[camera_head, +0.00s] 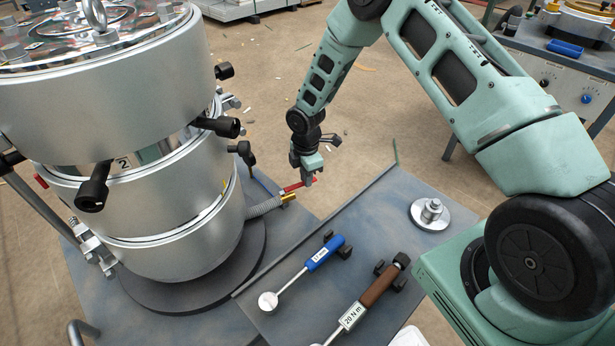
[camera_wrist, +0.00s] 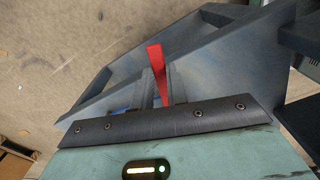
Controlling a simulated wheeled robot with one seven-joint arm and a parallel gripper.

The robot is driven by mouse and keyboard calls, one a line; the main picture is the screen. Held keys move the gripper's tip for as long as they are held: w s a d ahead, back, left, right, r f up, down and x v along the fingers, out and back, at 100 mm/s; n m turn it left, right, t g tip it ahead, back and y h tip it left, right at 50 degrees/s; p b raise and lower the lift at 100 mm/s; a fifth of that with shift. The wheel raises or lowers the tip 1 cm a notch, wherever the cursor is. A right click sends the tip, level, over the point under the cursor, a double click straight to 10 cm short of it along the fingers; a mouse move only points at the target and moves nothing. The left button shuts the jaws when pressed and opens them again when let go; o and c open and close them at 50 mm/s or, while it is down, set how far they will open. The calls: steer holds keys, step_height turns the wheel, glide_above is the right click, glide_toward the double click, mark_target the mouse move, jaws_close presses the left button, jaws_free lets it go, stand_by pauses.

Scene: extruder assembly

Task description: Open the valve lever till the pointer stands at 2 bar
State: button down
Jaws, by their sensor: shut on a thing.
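The red valve lever (camera_head: 294,187) sits at the end of a grey hose with a brass fitting (camera_head: 288,198), low on the right of the large silver extruder vessel. My gripper (camera_head: 308,180) reaches down from above and is shut on the lever. In the wrist view the red lever (camera_wrist: 157,62) stands between my two fingers (camera_wrist: 162,88), its free end sticking out past them. The pressure gauge and its pointer cannot be made out in either view, so the reading is not visible.
A blue-handled tool (camera_head: 325,253) and a brown-handled torque wrench (camera_head: 380,285) marked 20 N m lie on the grey bench (camera_head: 262,312). A round metal weight (camera_head: 430,213) stands at the bench's right. The silver vessel (camera_head: 180,215) with black knobs stands close left of my gripper.

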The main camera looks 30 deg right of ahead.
steer(key=shift+w+r+n, duration=0.1)
steer(key=shift+w+n, duration=0.15)
steer(key=shift+n, duration=0.05)
steer(key=c, duration=1.4)
jaws_free()
step_height(320, 180, up, 17)
steer(key=shift+r+p, duration=0.15)
steer(key=shift+p, duration=0.75)
